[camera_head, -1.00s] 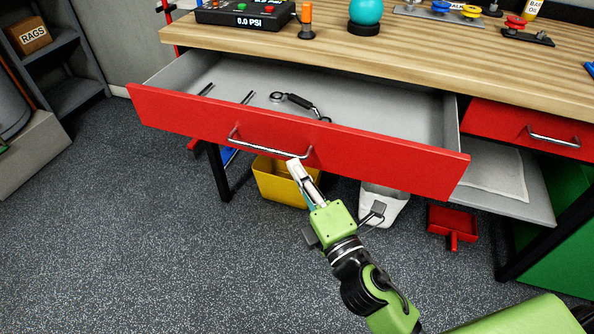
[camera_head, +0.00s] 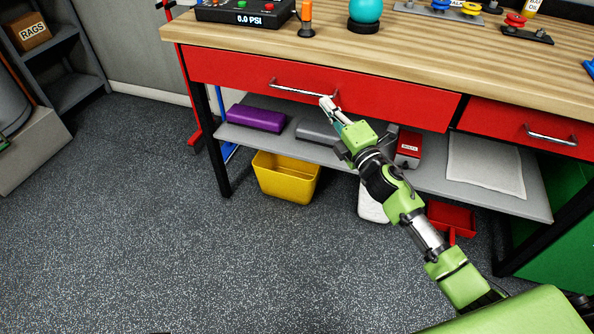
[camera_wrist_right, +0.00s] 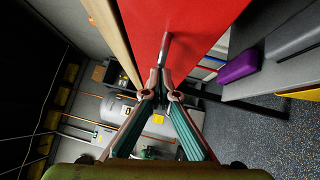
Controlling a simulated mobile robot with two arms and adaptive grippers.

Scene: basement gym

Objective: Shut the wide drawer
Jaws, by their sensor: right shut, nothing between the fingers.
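The wide drawer (camera_head: 230,76) is the long red front under the wooden benchtop in the head view. Its front now sits in against the bench, and its inside is hidden. Its metal bar handle (camera_head: 300,89) runs across the middle of the front. My right gripper (camera_head: 325,101) is shut and empty, its fingertips at the right end of the handle. In the right wrist view, the shut fingertips (camera_wrist_right: 158,88) are close to the red front and the handle (camera_wrist_right: 164,48); whether they touch is unclear. My left gripper is not in view.
A smaller red drawer (camera_head: 525,128) is at the right, closed. The lower shelf (camera_head: 440,180) holds a purple box (camera_head: 255,119) and other boxes. A yellow bin (camera_head: 286,179) stands below on the floor. The floor at left front is clear.

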